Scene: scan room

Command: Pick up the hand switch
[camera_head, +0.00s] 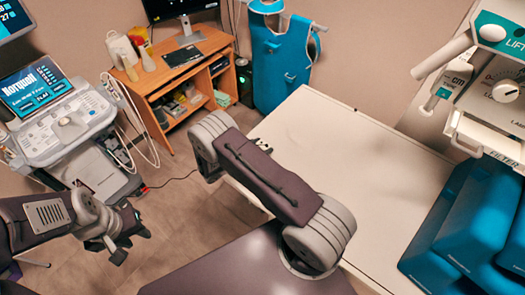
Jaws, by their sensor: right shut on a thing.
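My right arm reaches across the middle of the view and folds over the edge of the white table (330,145). Only a small black and pale part, which looks like the tip of my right gripper (262,144), shows past the arm, over the table. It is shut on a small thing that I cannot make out. I cannot pick out the hand switch for certain; the arm may cover it. My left gripper (131,245) is at the lower left above the floor, with its fingers apart and nothing between them.
An ultrasound cart (75,130) stands at the left. A wooden desk (185,75) with a monitor is at the back. A teal apron (282,60) hangs on the wall. Scanner equipment (490,85) and blue cushions (465,215) fill the right. The far table top is clear.

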